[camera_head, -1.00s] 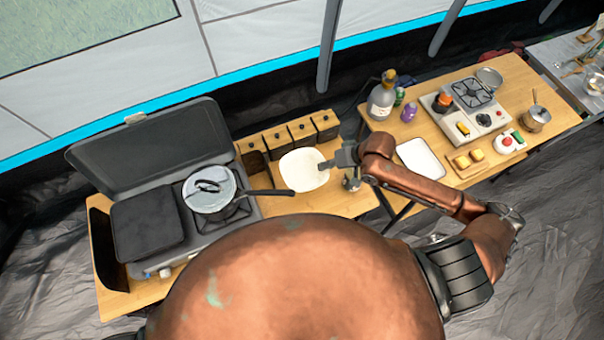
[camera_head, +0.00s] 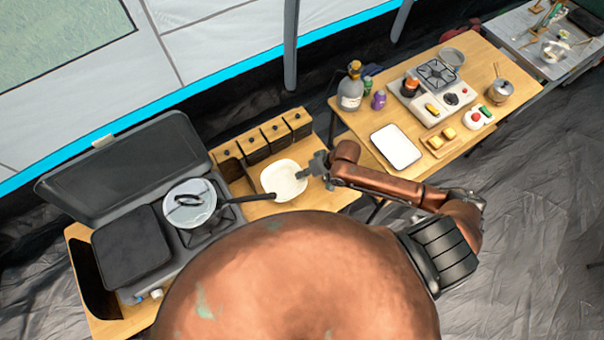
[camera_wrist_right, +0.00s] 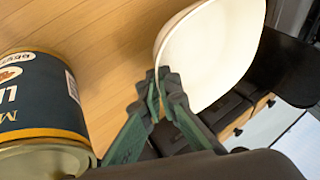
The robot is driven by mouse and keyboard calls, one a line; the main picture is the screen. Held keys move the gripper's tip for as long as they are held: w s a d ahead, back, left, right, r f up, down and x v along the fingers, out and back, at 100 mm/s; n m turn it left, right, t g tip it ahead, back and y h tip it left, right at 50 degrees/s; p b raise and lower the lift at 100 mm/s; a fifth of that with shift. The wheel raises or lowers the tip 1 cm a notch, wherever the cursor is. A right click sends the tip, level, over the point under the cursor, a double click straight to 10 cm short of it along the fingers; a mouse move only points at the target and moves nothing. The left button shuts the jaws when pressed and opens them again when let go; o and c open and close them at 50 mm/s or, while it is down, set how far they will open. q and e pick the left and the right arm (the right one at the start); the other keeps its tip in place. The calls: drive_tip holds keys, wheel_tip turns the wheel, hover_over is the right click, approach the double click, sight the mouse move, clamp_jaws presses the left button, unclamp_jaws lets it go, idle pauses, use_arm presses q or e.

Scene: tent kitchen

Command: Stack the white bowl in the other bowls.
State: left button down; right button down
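The white bowl (camera_head: 284,180) is over the small wooden table beside the camp stove, and in the right wrist view it fills the top centre (camera_wrist_right: 212,55). My right gripper (camera_head: 303,175) reaches it from the right. In the right wrist view the green-backed fingers (camera_wrist_right: 158,85) are closed together at the bowl's rim, with the rim between the tips. I cannot tell how far the bowl is off the table. The other bowls are not clearly identifiable; a grey round dish (camera_head: 452,57) stands at the back of the right table. My left gripper is not in view.
A labelled tin (camera_wrist_right: 40,110) stands close to my right gripper. A lidded pot (camera_head: 188,203) on the stove has its handle pointing toward the bowl. Wooden boxes (camera_head: 275,135) line the back. The right table holds a white tray (camera_head: 396,147), a bottle (camera_head: 350,90) and a burner (camera_head: 437,75).

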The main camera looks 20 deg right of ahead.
drive_tip(key=shift+f, duration=0.15)
drive_tip(key=c, duration=2.6)
unclamp_jaws()
drive_tip(key=shift+w, duration=0.1)
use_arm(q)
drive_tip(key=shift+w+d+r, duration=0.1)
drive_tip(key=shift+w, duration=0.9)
use_arm(e)
drive_tip(key=o, duration=0.4)
drive_tip(key=shift+o, duration=0.2)
